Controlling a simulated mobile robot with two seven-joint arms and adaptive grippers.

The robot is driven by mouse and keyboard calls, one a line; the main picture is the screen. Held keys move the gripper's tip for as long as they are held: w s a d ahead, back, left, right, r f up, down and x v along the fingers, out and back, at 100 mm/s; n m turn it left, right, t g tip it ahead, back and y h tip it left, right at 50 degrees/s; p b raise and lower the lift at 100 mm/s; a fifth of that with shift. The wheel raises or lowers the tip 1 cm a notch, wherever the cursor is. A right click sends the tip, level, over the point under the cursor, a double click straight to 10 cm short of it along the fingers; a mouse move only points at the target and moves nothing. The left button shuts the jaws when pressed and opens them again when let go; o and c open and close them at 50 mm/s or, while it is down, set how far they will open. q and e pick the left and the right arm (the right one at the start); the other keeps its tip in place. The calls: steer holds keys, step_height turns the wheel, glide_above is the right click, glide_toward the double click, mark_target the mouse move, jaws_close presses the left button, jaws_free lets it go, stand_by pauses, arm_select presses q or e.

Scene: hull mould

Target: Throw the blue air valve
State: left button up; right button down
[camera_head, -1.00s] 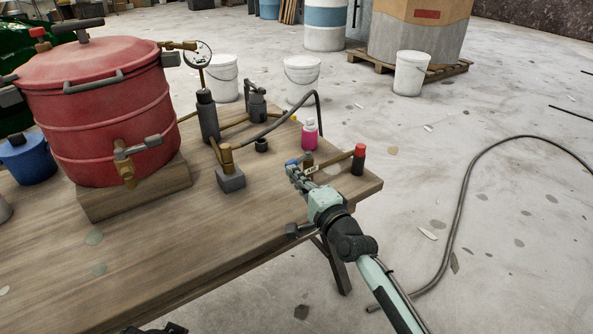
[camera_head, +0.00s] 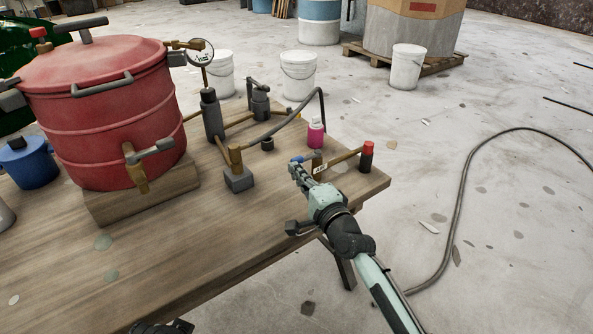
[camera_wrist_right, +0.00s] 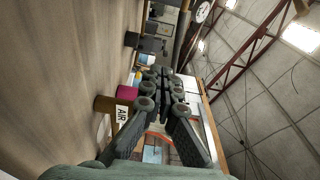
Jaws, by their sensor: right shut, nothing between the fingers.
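The blue air valve has a small blue handle (camera_head: 297,159) on a brass pipe near the right end of the wooden table. A white tag (camera_head: 320,169) hangs by it; the tag reads AIR in the right wrist view (camera_wrist_right: 122,115). My right gripper (camera_head: 296,168) is shut and empty, with its fingertips right at the blue handle. I cannot tell whether they touch it. In the right wrist view the closed fingers (camera_wrist_right: 163,82) point past the tag, and I cannot make out the handle there. A dark part of what looks like my left gripper (camera_head: 162,327) shows at the bottom edge.
A red pot (camera_head: 105,115) stands on a wooden block at the left of the table (camera_head: 150,255). A pink bottle (camera_head: 315,134) and a red-capped fitting (camera_head: 367,156) stand close to the valve. A black hose lies on the floor at right.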

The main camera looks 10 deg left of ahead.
steer(key=shift+a+r, duration=0.35)
steer(key=shift+a, duration=0.1)
steer(key=shift+s+d+f, duration=0.15)
steer(key=shift+s+d, duration=0.05)
steer(key=shift+s, duration=0.15)
steer(key=v, duration=1.1)
steer(key=shift+d, duration=0.45)
steer(key=shift+f, duration=0.2)
